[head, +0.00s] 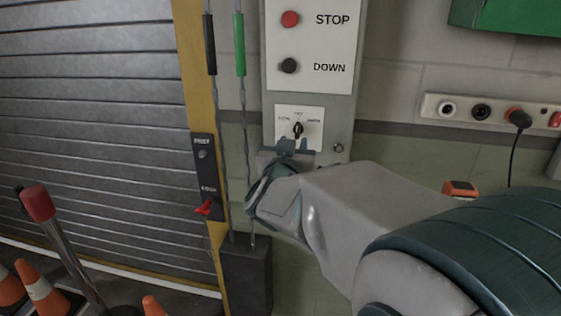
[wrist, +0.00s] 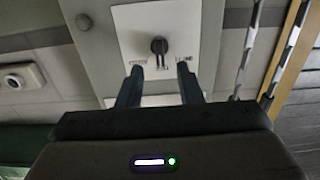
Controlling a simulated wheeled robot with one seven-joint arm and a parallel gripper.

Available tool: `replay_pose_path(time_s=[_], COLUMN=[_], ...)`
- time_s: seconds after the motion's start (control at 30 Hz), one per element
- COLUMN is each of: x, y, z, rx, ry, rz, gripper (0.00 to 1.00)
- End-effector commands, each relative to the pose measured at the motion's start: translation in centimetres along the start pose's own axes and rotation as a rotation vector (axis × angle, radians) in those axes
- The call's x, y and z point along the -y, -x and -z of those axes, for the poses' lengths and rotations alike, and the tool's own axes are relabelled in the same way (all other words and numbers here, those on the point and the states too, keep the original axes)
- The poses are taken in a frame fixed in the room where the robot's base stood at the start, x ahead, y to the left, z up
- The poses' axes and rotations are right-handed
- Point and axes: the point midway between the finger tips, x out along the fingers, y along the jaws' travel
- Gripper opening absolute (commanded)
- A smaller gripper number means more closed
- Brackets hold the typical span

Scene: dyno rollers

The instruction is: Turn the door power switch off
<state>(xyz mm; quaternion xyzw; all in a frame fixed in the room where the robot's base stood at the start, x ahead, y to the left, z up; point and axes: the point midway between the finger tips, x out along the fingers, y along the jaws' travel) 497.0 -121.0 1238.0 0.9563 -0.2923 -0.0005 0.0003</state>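A small black rotary knob (head: 298,129) sits on a white plate (head: 312,142) low on the grey STOP/DOWN control panel. The knob looks about upright. In the wrist view, which is upside down, the knob (wrist: 159,46) lies just beyond the fingertips, roughly centred between them. My gripper (head: 291,147) is just below the knob in the head view. In the wrist view my gripper (wrist: 161,77) is open, with nothing between its fingers. I cannot tell whether a finger touches the plate.
Red STOP (head: 290,19) and black DOWN (head: 289,65) buttons are above the knob. A black box with a red lever (head: 203,208) is on the yellow door frame, left of hanging cables. A socket strip (head: 481,111) is at right. Cones (head: 45,292) stand at lower left.

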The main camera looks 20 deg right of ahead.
Motion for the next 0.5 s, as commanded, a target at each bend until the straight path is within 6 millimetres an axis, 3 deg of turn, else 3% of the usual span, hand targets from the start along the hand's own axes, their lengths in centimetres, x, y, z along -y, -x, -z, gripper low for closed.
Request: replay_pose_path(time_s=[0.2, 0.5], x=[0.0, 0.0], y=[4.0, 7.3], z=[0.1, 0.0], rx=[-0.003, -0.001], ry=[-0.001, -0.001], rz=[0.001, 0.0], gripper=[0.33, 0.33])
